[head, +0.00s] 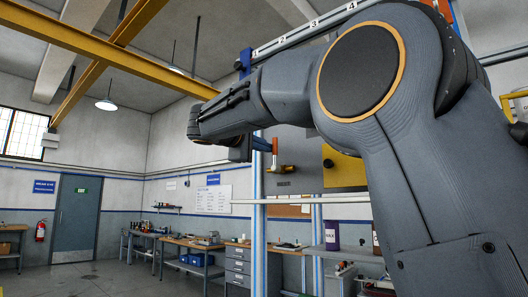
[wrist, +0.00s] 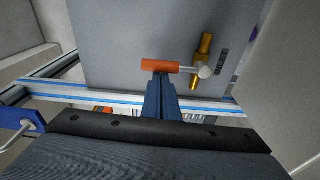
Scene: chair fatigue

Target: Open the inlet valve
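The inlet valve has a brass body (wrist: 203,46) with a silver pivot and an orange lever handle (wrist: 159,66). It is mounted on a grey panel (wrist: 120,40). In the wrist view the handle lies level, pointing left from the pivot. My gripper (wrist: 160,80) has its blue fingers close together, with their tips at the lower edge of the handle. They look shut, with no handle visible between them; whether they touch it is unclear. In the head view the orange handle (head: 275,146) shows just right of my gripper, with the brass body (head: 284,169) below it.
A blue and silver rail (wrist: 90,98) runs across below the panel in the wrist view. A blue bracket (wrist: 18,133) is at the left. In the head view a yellow panel (head: 344,170) is right of the valve, and workbenches (head: 190,242) stand along the back wall.

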